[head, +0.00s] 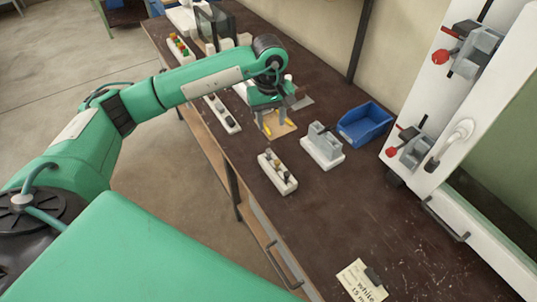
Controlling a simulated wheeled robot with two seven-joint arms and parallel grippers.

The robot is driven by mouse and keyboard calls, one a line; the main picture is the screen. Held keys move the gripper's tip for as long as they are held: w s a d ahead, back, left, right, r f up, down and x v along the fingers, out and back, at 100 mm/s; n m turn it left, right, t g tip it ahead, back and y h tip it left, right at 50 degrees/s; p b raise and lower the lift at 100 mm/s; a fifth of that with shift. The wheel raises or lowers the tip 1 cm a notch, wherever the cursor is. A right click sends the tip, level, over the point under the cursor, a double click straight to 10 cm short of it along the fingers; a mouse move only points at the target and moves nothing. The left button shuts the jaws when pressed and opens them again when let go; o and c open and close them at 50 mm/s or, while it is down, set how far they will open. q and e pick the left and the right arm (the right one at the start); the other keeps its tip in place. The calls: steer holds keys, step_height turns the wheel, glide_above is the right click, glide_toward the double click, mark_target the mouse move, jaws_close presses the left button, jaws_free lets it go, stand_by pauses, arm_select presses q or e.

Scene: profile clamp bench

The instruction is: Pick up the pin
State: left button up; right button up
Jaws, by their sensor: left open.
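My left gripper (278,127) is open, with yellow fingertips pointing down over a small tan board (276,130) on the dark bench. No pin can be made out clearly between the fingers. A white block (279,176) with a row of small grey and dark upright pieces stands in front of the gripper, apart from it. Another white block (222,114) with dark pieces lies to the left of the gripper. I cannot tell whether any of these pieces is the pin. My right gripper is not in view.
A grey clamp fixture on a white base (322,150) and a blue bin (364,125) stand right of the gripper. A white block with coloured knobs (179,48) is at the back. A white cabinet (427,100) borders the right. A paper note (358,281) lies in front; the bench between is clear.

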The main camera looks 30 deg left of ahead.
mark_target(269, 150)
arm_select(q)
steer(key=f+p, duration=0.1)
steer(key=f, duration=0.4)
steer(key=f+p, duration=0.1)
steer(key=f, duration=0.2)
steer(key=shift+a+p, duration=0.35)
steer(key=shift+a, duration=0.05)
steer(key=shift+f+p, duration=0.4)
steer(key=shift+f, duration=0.05)
steer(key=f+p, duration=0.1)
steer(key=f, duration=0.1)
steer(key=f+p, duration=0.1)
steer(key=f, duration=0.1)
steer(key=shift+s+d, duration=0.1)
steer(key=shift+s, duration=0.1)
steer(key=shift+f, duration=0.35)
jaws_close()
